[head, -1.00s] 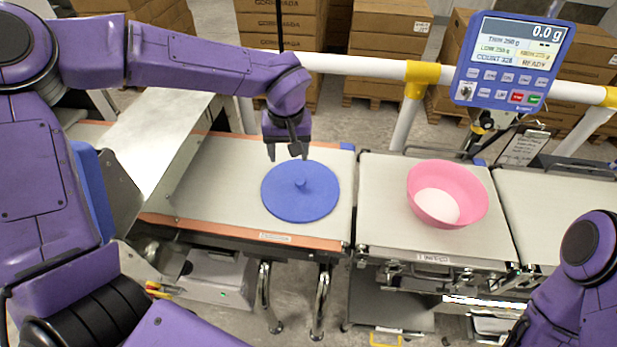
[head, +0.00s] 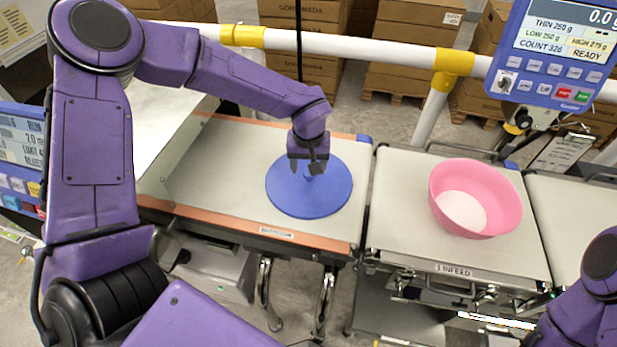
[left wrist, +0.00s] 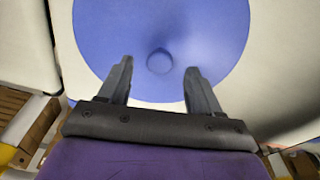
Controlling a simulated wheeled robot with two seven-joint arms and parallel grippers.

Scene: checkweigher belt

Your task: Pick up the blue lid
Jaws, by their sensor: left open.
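The blue lid (head: 312,198) is a round flat disc with a small knob in its middle, lying on the left belt section in the head view. My left gripper (head: 309,170) is directly above it, pointing down, and partly hides the knob. In the left wrist view the lid (left wrist: 110,40) fills the upper middle. Its knob (left wrist: 160,61) appears just beyond and between the two fingertips of my open left gripper (left wrist: 158,70). The fingers hold nothing. My right gripper is not visible; only part of my right arm shows at the lower right of the head view.
A white rail (head: 350,50) with yellow joints runs behind the belts. A blue weighing display (head: 555,60) stands at the upper right. Stacked cartons (head: 415,30) are at the back.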

